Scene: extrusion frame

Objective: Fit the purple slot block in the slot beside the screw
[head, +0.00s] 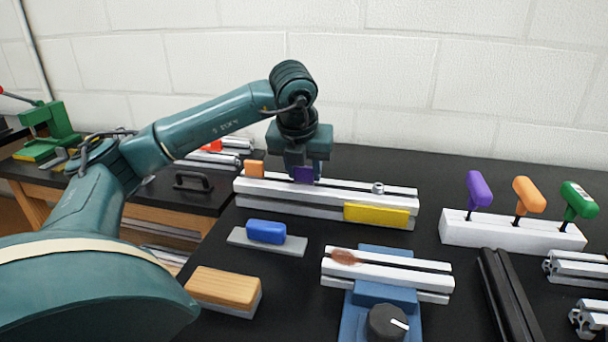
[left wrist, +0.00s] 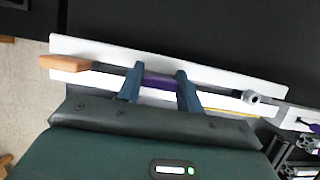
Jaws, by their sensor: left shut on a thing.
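The purple slot block (head: 304,174) is between the fingers of my left gripper (head: 303,170), which is shut on it. It also shows between the fingertips in the left wrist view (left wrist: 158,82). The block is at the slot of the white extrusion rail (head: 345,191), between the orange block (head: 254,168) and the screw (head: 378,188). The screw also shows to the right in the left wrist view (left wrist: 252,97), apart from the purple block. The fingers partly hide the block, and I cannot tell whether it is seated or just above. My right gripper is not in view.
A yellow plate (head: 376,215) is on the rail's front face. In front lie a blue block (head: 266,231) on a grey plate, a wooden-topped brush (head: 222,287) and a blue fixture (head: 352,318) with a rail. A white stand (head: 512,232) holds colored-handled drivers at right.

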